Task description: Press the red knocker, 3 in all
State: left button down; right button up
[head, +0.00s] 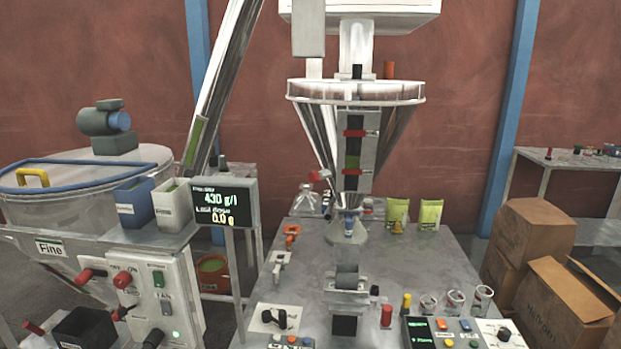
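A steel hopper (312,125) with a conical body stands over the table in the middle of the head view. A small red-headed part (319,175) sits at the lower left side of its cone; it looks like the red knocker, but it is too small to be sure. A red-capped upright piece (386,315) stands on the table at the lower right of the hopper. Neither of my grippers is in view, and nothing is seen touching the hopper or these red parts.
A display (224,203) reads 430 g/l and 0.0 g. A control box (150,290) with red handles stands at left. Glass cups (455,300), a button panel (440,333) and yellow-green bags (430,214) are on the steel table (440,262). Cardboard boxes (565,305) stand at right.

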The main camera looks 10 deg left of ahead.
aim_at(313, 177)
jog(key=i, duration=1.65)
jog(key=z, duration=0.45)
